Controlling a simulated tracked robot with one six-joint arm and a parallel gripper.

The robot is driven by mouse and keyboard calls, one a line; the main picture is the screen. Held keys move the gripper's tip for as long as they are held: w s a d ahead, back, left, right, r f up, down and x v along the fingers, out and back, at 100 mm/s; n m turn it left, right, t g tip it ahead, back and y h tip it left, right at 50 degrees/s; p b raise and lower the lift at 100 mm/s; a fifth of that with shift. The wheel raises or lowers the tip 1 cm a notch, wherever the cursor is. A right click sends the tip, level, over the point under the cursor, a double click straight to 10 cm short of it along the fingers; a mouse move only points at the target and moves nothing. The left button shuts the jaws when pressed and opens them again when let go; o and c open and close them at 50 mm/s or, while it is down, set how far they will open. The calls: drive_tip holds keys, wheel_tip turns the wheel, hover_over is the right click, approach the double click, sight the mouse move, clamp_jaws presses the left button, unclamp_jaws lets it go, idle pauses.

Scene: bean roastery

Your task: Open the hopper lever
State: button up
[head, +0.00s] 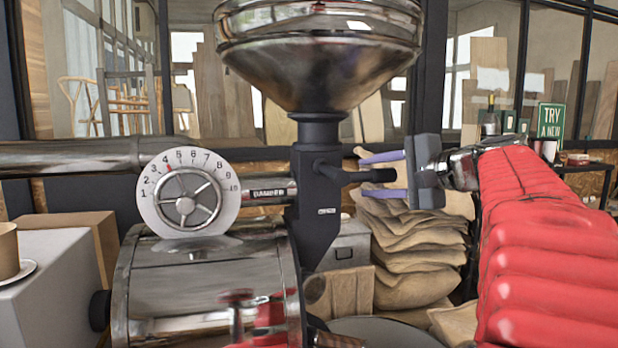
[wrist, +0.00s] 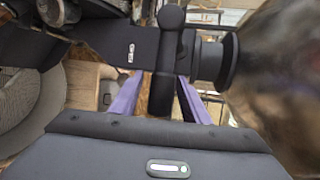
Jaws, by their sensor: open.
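The hopper lever (head: 358,175) is a black bar with a thicker grip end, sticking out to the right from the black neck (head: 318,200) below the steel hopper (head: 318,55). My gripper (head: 383,175) is open, its two purple fingers pointing left, one above and one below the lever's grip end in the head view. In the wrist view the lever (wrist: 167,60) runs down between the two fingers of my gripper (wrist: 160,98). I cannot tell whether the fingers touch it.
A steel roaster drum (head: 210,285) with a numbered damper dial (head: 186,190) stands at the left. Stacked sacks (head: 410,240) lie behind and below my gripper. A grey block (head: 45,290) with a cup (head: 8,250) is at the far left.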

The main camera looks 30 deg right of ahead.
drive_tip(key=shift+x, duration=0.8)
drive_tip(key=shift+c, duration=0.2)
clamp_jaws()
